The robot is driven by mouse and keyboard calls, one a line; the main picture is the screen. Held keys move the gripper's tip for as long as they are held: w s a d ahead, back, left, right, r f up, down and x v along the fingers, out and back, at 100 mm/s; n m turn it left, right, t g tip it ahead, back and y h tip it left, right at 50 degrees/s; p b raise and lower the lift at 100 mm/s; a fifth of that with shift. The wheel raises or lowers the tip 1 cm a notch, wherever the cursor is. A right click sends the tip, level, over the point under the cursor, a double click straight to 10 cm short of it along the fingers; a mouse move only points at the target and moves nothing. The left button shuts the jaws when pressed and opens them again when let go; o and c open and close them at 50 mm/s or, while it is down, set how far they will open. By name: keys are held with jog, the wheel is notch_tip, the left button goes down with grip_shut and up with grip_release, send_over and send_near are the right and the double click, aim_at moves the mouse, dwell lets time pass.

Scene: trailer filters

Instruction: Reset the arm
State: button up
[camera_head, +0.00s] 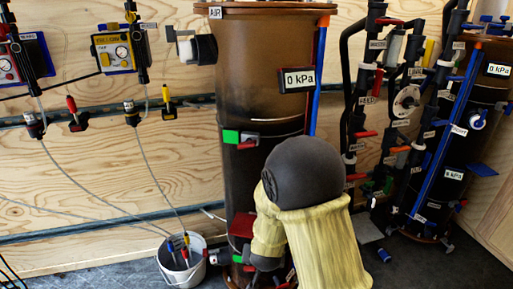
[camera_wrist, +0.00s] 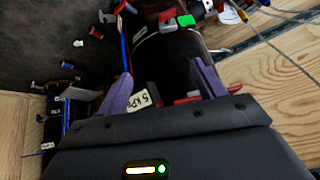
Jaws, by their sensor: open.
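My arm (camera_head: 322,235), in a yellow sleeve with a dark rounded joint, rises at the lower middle of the head view in front of the tall brown filter column (camera_head: 262,80). My arm hides part of the column's lower half. In the wrist view my gripper (camera_wrist: 162,88) has two purple fingers spread apart, with nothing seen held between them. The dark column also shows beyond the fingers in the wrist view (camera_wrist: 165,60). A "5 kPa" label (camera_wrist: 147,99) shows between the fingers; whether they touch anything is unclear.
A white bucket (camera_head: 181,268) with hoses stands left of the column. A second column (camera_head: 455,150) and pipes with valves (camera_head: 362,110) stand at the right. Gauge boxes (camera_head: 118,52) hang on the plywood wall. Grey floor is partly clear at the lower right.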

jog(key=s+d+r+n+g+p, duration=0.2)
jog(key=s+d+r+g+p, duration=0.2)
jog(key=s+d+r, duration=1.05)
jog(key=w+p+v, duration=0.2)
jog(key=p+v, duration=1)
jog(key=w+a+r+p+v, duration=0.1)
jog(key=w+p+v, duration=0.2)
jog(key=p+v, duration=0.9)
jog(key=w+r+p+v, duration=0.1)
jog(key=w+p+v, duration=0.2)
jog(key=p+v, duration=1)
jog(key=shift+a+p, duration=0.35)
jog(key=shift+a, duration=0.2)
jog(key=shift+c, duration=0.4)
